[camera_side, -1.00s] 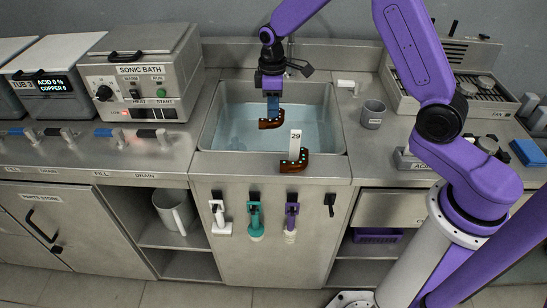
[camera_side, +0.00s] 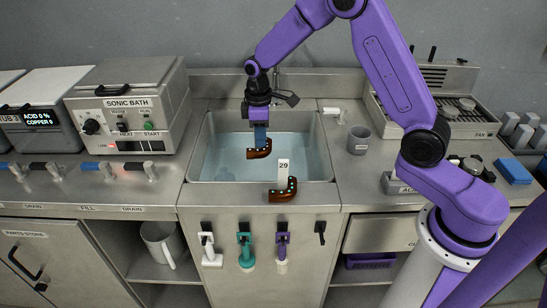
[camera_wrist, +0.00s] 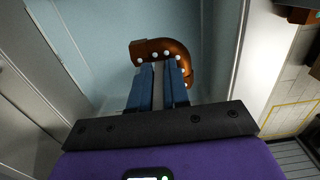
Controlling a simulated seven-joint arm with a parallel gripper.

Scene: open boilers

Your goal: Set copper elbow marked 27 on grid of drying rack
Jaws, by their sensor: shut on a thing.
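My gripper (camera_side: 260,142) points straight down over the sink and is shut on a brown-copper elbow (camera_side: 258,152). In the wrist view the blue fingers (camera_wrist: 158,78) meet the elbow (camera_wrist: 152,47), which is curved and has several white dots along its edge. No number is readable on it. I cannot tell whether it touches the water. A second copper elbow (camera_side: 283,194) with an upright white tag reading 29 sits on the sink's front rim. A metal unit with a slatted top, marked FAN (camera_side: 480,131), stands at the right and may be the drying rack.
The sink (camera_side: 325,150) holds bluish water. A grey cup (camera_side: 359,140) and a white tap-like fitting (camera_side: 333,113) stand right of it. The sonic bath (camera_side: 128,110) is at left. My arm passes in front of the right counter. A blue block (camera_side: 514,171) lies far right.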

